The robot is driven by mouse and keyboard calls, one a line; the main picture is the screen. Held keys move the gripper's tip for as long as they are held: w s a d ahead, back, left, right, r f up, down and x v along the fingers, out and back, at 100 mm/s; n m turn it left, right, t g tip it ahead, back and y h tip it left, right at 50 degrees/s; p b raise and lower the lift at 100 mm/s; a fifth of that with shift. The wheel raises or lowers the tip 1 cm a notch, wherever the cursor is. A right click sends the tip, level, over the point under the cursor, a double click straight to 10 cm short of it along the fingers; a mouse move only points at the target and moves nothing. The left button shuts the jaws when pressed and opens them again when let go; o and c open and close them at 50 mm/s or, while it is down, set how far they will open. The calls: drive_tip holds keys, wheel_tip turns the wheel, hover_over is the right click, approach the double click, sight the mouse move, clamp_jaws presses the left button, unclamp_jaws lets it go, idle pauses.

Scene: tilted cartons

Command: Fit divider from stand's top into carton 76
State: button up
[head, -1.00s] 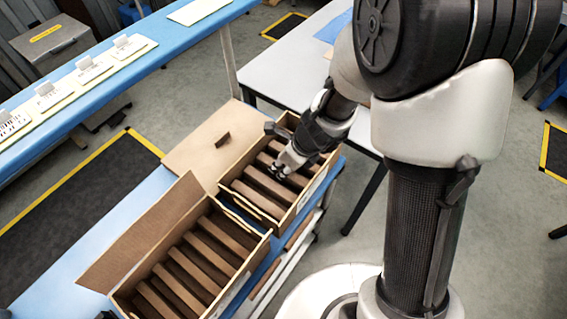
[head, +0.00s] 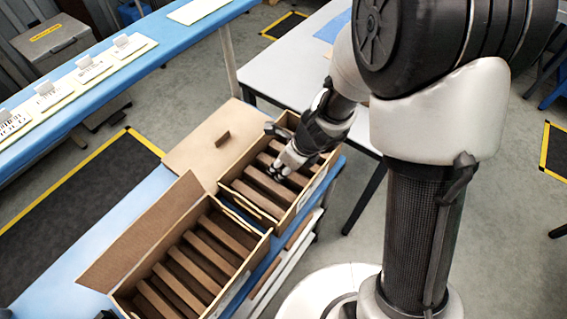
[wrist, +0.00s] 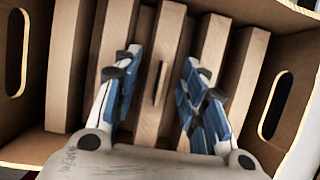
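Two open cardboard cartons stand tilted on a blue-topped stand (head: 60,262) in the head view. The near carton (head: 240,279) and the far carton (head: 312,186) both hold several upright brown dividers. No carton number is readable, so I cannot tell which is carton 76. My gripper (head: 283,167) is low over the far carton.
More dividers in the carton stand close on both sides of my fingers, between carton walls with oval handholes (wrist: 17,52). A grey table (head: 290,58) stands behind; a blue shelf (head: 150,45) is at upper left.

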drive_tip(key=shift+o, duration=0.8)
drive_tip(key=shift+r, duration=0.1)
drive_tip(key=w+a+r+p+v, duration=0.1)
drive_tip(key=p+v, duration=0.7)
drive_tip(key=v, duration=1)
drive_tip(key=shift+w+a+r, duration=0.15)
drive_tip(key=shift+w+a, duration=0.1)
drive_tip(key=shift+a, duration=0.05)
